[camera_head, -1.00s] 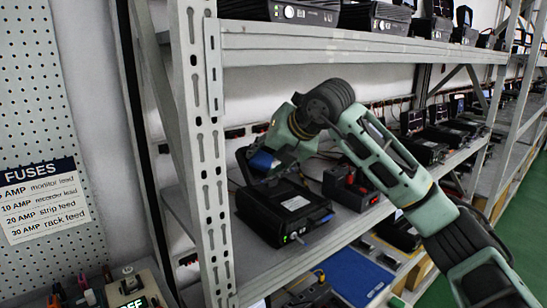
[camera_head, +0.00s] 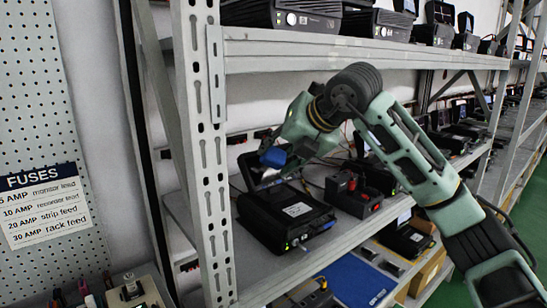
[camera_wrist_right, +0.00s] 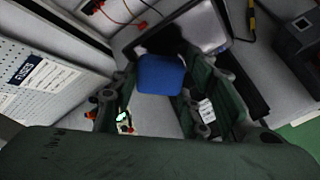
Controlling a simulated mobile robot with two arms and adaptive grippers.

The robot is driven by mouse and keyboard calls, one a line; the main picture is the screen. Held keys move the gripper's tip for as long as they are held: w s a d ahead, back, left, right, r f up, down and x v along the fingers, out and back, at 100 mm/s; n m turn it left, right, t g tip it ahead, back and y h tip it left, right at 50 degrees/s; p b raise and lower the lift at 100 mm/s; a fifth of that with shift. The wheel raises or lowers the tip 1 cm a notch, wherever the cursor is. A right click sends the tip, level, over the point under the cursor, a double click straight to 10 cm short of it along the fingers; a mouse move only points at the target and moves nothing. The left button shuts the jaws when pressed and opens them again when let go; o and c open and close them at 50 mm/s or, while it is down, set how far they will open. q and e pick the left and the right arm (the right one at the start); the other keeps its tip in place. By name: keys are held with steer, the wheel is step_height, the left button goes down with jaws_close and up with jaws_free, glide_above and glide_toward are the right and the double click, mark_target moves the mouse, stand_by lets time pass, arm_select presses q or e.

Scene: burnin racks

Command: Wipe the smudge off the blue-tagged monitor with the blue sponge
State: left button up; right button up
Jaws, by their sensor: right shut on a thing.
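My right gripper (camera_head: 274,160) is shut on the blue sponge (camera_head: 271,157). The sponge also shows between the fingers in the right wrist view (camera_wrist_right: 160,75). It is in front of the upright screen of a monitor (camera_head: 246,172), above a black unit (camera_head: 285,216) on the middle shelf. In the wrist view the monitor (camera_wrist_right: 206,28) is at the top, with a dark patch (camera_wrist_right: 160,40) just beyond the sponge. I cannot tell whether this is smudge or shadow, or whether the sponge touches the screen. No blue tag is clear. My left gripper is not in view.
A metal rack post (camera_head: 208,170) stands left of the unit. The upper shelf (camera_head: 350,54) runs above my right gripper. A dark device with red parts (camera_head: 352,193) stands right of the unit. A pegboard (camera_head: 40,110) with a fuse label is at the left.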

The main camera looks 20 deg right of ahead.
steer(key=shift+s+r, duration=0.15)
steer(key=shift+r, duration=0.05)
steer(key=shift+v, duration=1.45)
steer(key=shift+d+f, duration=0.1)
